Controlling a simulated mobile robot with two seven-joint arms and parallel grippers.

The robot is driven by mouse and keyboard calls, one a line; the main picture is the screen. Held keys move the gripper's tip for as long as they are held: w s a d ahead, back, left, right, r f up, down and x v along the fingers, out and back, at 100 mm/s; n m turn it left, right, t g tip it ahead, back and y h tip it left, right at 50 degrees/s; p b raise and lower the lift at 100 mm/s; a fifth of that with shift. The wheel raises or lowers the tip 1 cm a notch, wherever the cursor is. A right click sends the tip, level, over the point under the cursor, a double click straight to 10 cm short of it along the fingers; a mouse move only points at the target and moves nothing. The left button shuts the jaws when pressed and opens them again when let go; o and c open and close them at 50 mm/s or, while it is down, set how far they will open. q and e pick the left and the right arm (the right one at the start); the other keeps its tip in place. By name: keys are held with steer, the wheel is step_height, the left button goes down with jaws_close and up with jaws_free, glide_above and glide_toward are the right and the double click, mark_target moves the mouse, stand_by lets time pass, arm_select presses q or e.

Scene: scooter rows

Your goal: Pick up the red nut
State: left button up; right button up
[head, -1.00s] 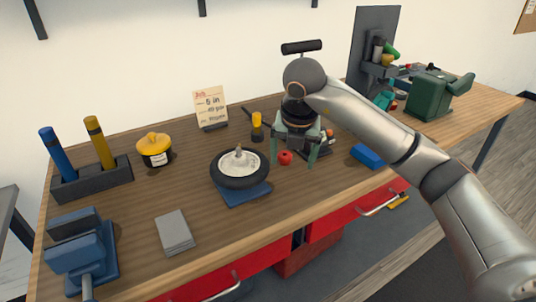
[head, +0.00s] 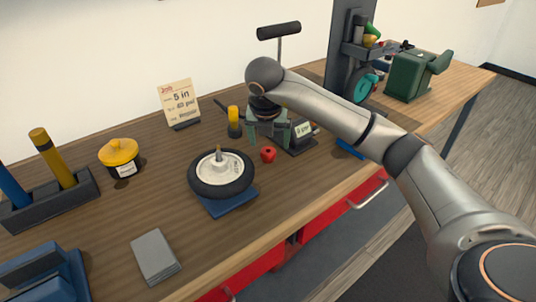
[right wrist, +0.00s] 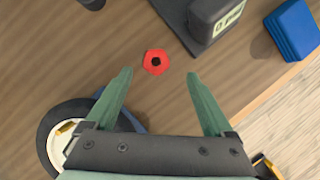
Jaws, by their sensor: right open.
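The red nut (head: 268,154) sits on the wooden bench, just right of the wheel, in the head view. In the right wrist view the red nut (right wrist: 156,62) shows its dark hole from above, a little ahead of and between the two fingertips. My right gripper (head: 268,138) is open and empty above the bench, near the nut, its green fingers spread apart in the right wrist view (right wrist: 158,75). The nut is not between the pads; no contact shows. My left gripper is not in view.
A wheel (head: 222,172) lies on a blue pad (head: 232,205) left of the nut. A dark gauge with a display (head: 303,129) stands close on its right. A blue block (right wrist: 292,30) lies farther right. A yellow-topped bottle (head: 234,120) stands behind.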

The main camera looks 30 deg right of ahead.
mark_target(268, 149)
steer(key=x, duration=0.5)
steer(key=shift+w+a+f, duration=0.1)
steer(key=shift+w+a, duration=0.1)
steer(key=shift+w, duration=0.1)
jaws_close()
stand_by(0.4)
